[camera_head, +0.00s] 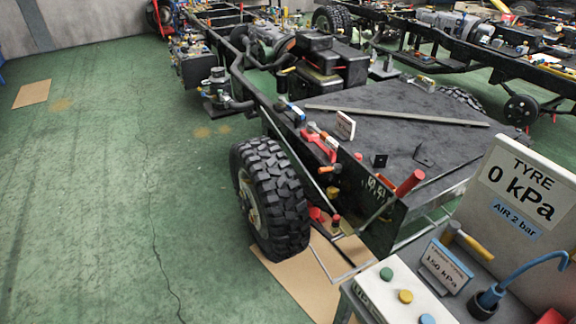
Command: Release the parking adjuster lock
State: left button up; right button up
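A truck chassis frame with a black deck (390,120) stands on the green floor. Near the wheel, its rail carries a red bracket-like part (319,146), a small orange-tipped part (328,170) and a thick red handle (409,183) tilted up at the deck corner. Lower down, by the wheel, are a red part (315,213) and a small red knob (336,219). I cannot tell which of these is the parking adjuster lock; no readable label names it. Neither of my grippers is in view.
A knobby tyre (270,198) stands left of the rail, above a cardboard sheet (310,282). More chassis stand behind. The left floor is open.

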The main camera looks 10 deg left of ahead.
aim_at(337, 168)
jog(key=i+j+z, duration=0.55)
jog(key=j, duration=0.15)
jog(key=i+j+z, duration=0.25)
jog(key=j, duration=0.15)
jog(key=i+j+z, duration=0.25)
jog(key=j, duration=0.25)
jog(key=k+l, duration=0.05)
